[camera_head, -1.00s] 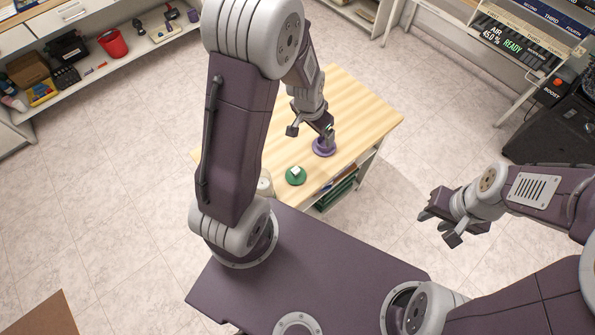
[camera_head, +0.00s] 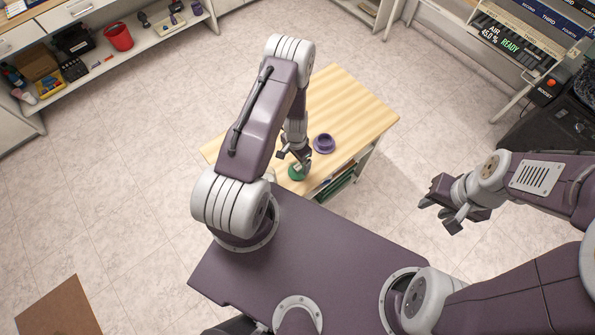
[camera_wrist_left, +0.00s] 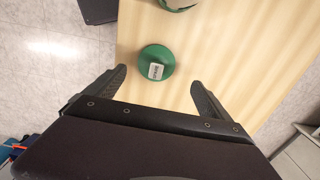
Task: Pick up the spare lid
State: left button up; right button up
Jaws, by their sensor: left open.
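A round green lid (camera_head: 297,173) with a small white block or label on top lies on the wooden table; its lettering is too small to read surely. In the left wrist view the lid (camera_wrist_left: 157,55) is just ahead of and between the fingertips. My left gripper (camera_head: 294,156) is above the lid and partly covers it in the head view. It is open and empty in the left wrist view (camera_wrist_left: 158,77). My right gripper (camera_head: 440,211) is open and empty, off to the right of the table.
A purple round piece (camera_head: 324,143) sits on the table (camera_head: 355,105) behind the lid. A round container with a green edge (camera_wrist_left: 178,4) shows at the wrist view's top edge. Shelves under the table (camera_head: 338,182) hold green items. The table's far part is clear.

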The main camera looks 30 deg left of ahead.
aim_at(298, 166)
pick_arm(q)
notch_tip(298, 166, down, 2)
jog(key=shift+f+b, duration=0.1)
jog(key=shift+b, duration=0.3)
jog(key=shift+w, duration=0.1)
jog(key=f+b, duration=0.1)
jog(key=b, duration=0.1)
jog(key=f+b, duration=0.1)
jog(key=b, duration=0.1)
jog(key=f+b, duration=0.1)
jog(key=f, duration=0.1)
jog(key=shift+s+d+b, duration=0.25)
jog(key=shift+d+b, duration=0.1)
jog(key=shift+b, duration=0.05)
jog(key=shift+f+b, duration=0.35)
jog(key=shift+f, duration=0.1)
jog(key=shift+w, duration=0.1)
pick_arm(e)
notch_tip(298, 166, down, 8)
jog(key=shift+w+f, duration=0.15)
jog(key=shift+f, duration=0.1)
pick_arm(q)
jog(key=shift+r, duration=0.15)
jog(key=c, duration=1.4)
